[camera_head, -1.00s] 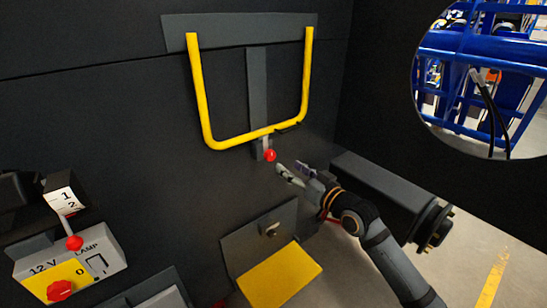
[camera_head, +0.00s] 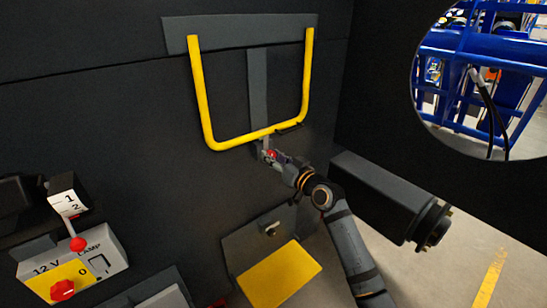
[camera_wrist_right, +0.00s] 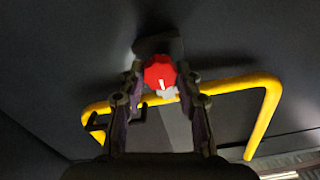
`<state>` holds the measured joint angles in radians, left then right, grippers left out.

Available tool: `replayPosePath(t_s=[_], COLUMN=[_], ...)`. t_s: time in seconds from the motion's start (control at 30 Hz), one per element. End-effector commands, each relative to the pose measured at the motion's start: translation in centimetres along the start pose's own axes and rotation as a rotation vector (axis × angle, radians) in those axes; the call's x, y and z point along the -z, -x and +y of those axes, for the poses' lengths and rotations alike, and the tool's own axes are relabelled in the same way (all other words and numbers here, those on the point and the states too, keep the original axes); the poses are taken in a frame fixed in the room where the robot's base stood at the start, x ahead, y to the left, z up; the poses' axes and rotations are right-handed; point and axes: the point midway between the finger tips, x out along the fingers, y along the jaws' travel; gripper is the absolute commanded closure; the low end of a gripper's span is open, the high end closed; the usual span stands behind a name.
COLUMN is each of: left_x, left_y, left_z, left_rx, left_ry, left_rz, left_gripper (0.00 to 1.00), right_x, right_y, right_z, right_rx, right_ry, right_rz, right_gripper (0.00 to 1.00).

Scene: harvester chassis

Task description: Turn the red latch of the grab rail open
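The grab rail (camera_head: 200,90) is a yellow U-shaped bar on the dark chassis wall. Its latch is a small grey lever with a red knob (camera_head: 272,153) just below the rail's bottom bar. My right gripper (camera_head: 273,155) is at the knob, reaching up from the lower right. In the right wrist view the red knob (camera_wrist_right: 160,71) sits between the two fingertips of my right gripper (camera_wrist_right: 160,75). The fingertips lie close on both sides; I cannot tell whether they press on it. The fingers partly hide the latch in the head view.
A control box (camera_head: 105,262) with red knobs is at the lower left. A yellow step plate (camera_head: 280,275) lies below the latch. A dark cylinder-ended beam (camera_head: 385,195) juts out to the right of my right arm. The wall around the rail is mostly clear.

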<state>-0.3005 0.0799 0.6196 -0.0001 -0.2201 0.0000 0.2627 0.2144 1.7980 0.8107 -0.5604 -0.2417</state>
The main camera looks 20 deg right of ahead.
Motion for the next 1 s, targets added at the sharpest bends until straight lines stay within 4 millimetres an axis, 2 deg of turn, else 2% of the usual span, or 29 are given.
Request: replayPosePath(t_s=[0.03, 0.2, 0.37, 0.57, 1.0], left_x=[0.0, 0.1, 0.1, 0.0, -0.6], left_y=[0.0, 0.0, -0.2, -1.5, -7.0], left_z=[0.0, 0.0, 0.0, 0.1, 0.6], left_rx=[0.0, 0.0, 0.0, 0.0, 0.0], left_ry=[0.0, 0.0, 0.0, 0.0, 0.0], left_rz=[0.001, 0.001, 0.001, 0.002, 0.002], left_gripper=[0.6, 0.6, 0.6, 0.6, 0.6], right_x=[0.0, 0.0, -0.1, -0.3, -0.6], right_y=[0.0, 0.0, 0.0, 0.0, 0.0], right_z=[0.0, 0.0, 0.0, 0.1, 0.0], right_rx=[0.0, 0.0, 0.0, 0.0, 0.0], right_ry=[0.0, 0.0, 0.008, 0.071, 0.434], right_rz=[0.0, 0.0, 0.0, 0.001, 0.003], right_gripper=[0.77, 0.99, 0.99, 0.99, 0.99])
